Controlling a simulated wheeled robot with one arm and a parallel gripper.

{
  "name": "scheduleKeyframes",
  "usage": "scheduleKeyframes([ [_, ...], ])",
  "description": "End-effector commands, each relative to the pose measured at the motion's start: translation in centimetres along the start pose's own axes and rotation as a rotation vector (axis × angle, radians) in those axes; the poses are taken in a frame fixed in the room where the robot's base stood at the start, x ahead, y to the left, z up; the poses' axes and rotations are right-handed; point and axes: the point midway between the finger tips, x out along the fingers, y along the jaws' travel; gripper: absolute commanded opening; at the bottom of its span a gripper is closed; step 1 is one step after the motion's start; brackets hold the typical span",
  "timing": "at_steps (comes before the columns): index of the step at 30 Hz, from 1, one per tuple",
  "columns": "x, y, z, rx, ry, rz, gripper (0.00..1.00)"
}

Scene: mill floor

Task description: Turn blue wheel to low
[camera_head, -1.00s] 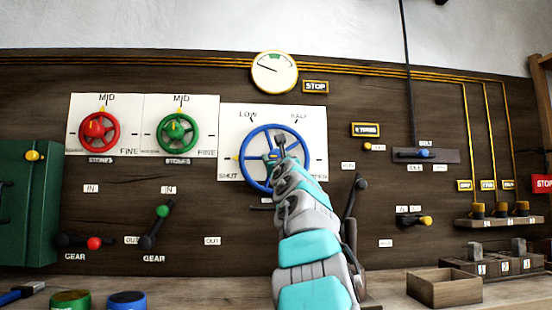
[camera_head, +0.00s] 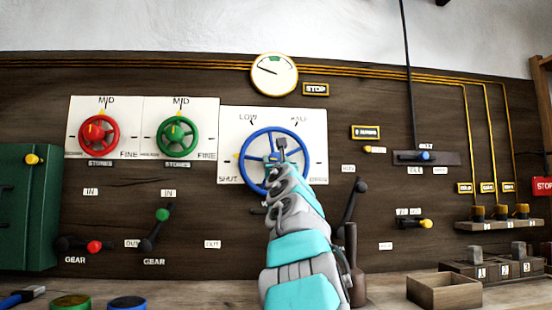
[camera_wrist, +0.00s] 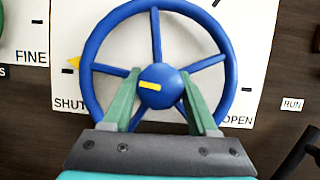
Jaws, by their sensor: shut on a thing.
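The blue wheel (camera_head: 273,130) is mounted on a white plate with the labels SHUT, LOW, HALF and OPEN. In the wrist view the blue wheel (camera_wrist: 99,35) fills the middle. Its yellow pointer (camera_wrist: 75,63) is at the left rim, just above SHUT and below LOW. My gripper (camera_wrist: 160,76) has its two green fingers on either side of the round blue hub (camera_wrist: 157,95), shut on it. The hub carries a short yellow bar. In the head view my arm hides the lower part of the wheel and most of my gripper (camera_head: 277,158).
A red wheel (camera_head: 99,133) and a green wheel (camera_head: 177,137) are to the left. A dark lever (camera_head: 354,200) stands close to the right of my arm. A round gauge (camera_head: 274,73) is above. An open wooden box (camera_head: 444,292) sits on the bench at right.

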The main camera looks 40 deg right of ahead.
Motion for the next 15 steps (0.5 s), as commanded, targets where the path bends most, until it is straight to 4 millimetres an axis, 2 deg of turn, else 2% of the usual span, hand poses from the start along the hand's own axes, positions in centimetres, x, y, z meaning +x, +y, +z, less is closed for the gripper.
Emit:
scheduleKeyframes([
  [15, 0.22, 0.24, 0.48, 0.432, -0.004, -0.177, 0.04],
])
